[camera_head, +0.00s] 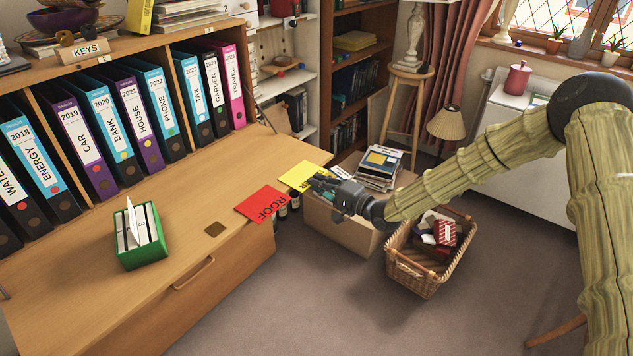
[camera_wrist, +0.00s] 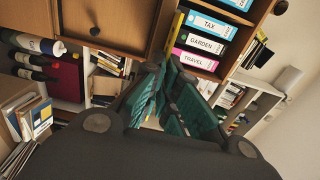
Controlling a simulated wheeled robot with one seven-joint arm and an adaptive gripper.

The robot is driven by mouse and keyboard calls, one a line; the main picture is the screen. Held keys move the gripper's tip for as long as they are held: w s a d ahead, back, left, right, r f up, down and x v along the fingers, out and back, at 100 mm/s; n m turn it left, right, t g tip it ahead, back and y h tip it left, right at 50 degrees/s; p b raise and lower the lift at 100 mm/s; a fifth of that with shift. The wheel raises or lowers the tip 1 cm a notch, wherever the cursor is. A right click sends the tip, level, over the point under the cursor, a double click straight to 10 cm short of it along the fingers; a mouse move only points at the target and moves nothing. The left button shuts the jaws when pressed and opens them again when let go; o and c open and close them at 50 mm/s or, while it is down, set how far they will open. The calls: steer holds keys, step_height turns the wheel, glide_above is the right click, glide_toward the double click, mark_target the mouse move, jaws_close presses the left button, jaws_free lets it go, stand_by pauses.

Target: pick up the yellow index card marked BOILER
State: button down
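The yellow card (camera_head: 301,174) lies at the right end of the wooden desk top, sticking out past its front edge. The letters that show end in "ER"; the rest of its word is covered by my gripper. My gripper (camera_head: 318,182) is at the card's overhanging side, with its fingertips overlapping it in the head view. In the wrist view the teal fingers (camera_wrist: 167,62) come close together at the tips. A thin yellow strip (camera_wrist: 175,30) runs up from them, likely the card seen edge-on. Whether the fingers touch or pinch the card is unclear.
A red card marked ROOF (camera_head: 262,204) overhangs the same edge, just left. A green card box (camera_head: 140,237) stands on the desk. Binders (camera_head: 125,120) line the back. A cardboard box (camera_head: 345,232) and a wicker basket (camera_head: 430,272) stand on the floor below my arm.

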steer(key=shift+p+v, duration=0.55)
steer(key=shift+v, duration=2.1)
